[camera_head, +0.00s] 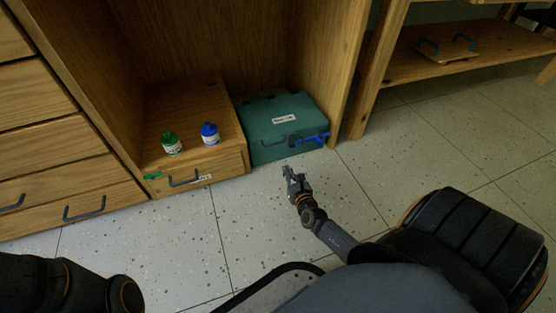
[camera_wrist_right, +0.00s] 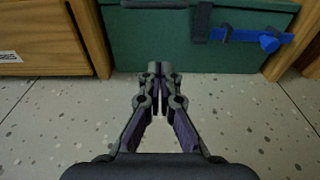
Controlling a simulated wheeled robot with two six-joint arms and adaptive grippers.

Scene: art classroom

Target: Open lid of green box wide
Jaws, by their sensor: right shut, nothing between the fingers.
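The green box (camera_head: 259,116) sits in the bottom of the wooden cabinet, with its lid down. It has a white label on top and a dark handle (camera_head: 274,143) on its front. A blue latch-like piece (camera_head: 312,138) is at the front right; it also shows in the right wrist view (camera_wrist_right: 250,37). My right gripper (camera_head: 289,171) is in front of the box, over the floor and apart from it. In the right wrist view its fingers (camera_wrist_right: 160,70) are together and empty, below the box front (camera_wrist_right: 150,48). My left gripper is out of view; only part of my left arm shows at lower left.
A wooden drawer box (camera_head: 217,162) stands left of the green box, with a green bottle (camera_head: 171,143) and a blue bottle (camera_head: 210,134) on top. Cabinet side wall (camera_head: 338,75) is close on the right. The speckled floor (camera_head: 190,235) in front is clear.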

